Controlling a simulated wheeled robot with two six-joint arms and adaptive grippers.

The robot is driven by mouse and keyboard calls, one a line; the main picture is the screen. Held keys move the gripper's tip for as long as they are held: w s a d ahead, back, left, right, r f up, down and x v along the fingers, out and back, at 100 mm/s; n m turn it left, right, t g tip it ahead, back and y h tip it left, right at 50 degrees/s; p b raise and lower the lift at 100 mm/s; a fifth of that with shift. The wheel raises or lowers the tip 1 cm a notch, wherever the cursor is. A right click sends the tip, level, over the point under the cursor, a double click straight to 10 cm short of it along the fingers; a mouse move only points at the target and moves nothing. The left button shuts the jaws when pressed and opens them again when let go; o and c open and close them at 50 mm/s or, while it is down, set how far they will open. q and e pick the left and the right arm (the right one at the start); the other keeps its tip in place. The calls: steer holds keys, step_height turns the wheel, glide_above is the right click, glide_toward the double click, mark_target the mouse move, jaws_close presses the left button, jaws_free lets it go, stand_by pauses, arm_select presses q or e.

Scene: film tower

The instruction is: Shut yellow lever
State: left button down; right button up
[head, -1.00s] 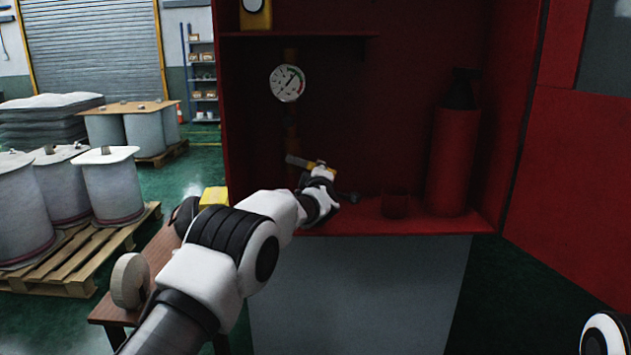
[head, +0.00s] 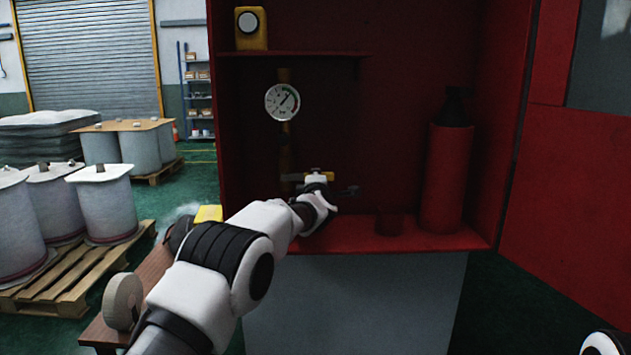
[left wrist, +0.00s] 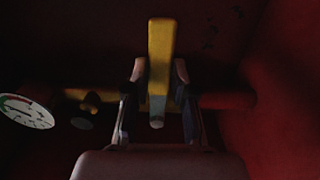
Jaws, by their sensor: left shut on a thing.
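The yellow lever (head: 322,175) is inside the red cabinet, below the pressure gauge (head: 282,102). In the left wrist view the yellow lever (left wrist: 160,58) stands upright in the picture, across a horizontal pipe (left wrist: 225,100). My left gripper (head: 316,184) reaches into the cabinet and partly hides the lever in the head view. In the left wrist view my left gripper (left wrist: 158,88) has one finger on each side of the lever and is shut on it. My right gripper is out of view.
A red cylinder (head: 448,175) and a small red cup-like object (head: 389,223) stand on the cabinet floor (head: 350,238). A shelf (head: 295,54) holds a yellow device (head: 251,28). The open cabinet door (head: 570,195) is at the right.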

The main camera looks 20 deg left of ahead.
arm_select(q)
steer(key=shift+r, duration=0.2)
steer(key=c, duration=1)
jaws_free()
steer(key=shift+w+f, duration=0.1)
steer(key=shift+o, duration=0.2)
steer(key=v, duration=1.2)
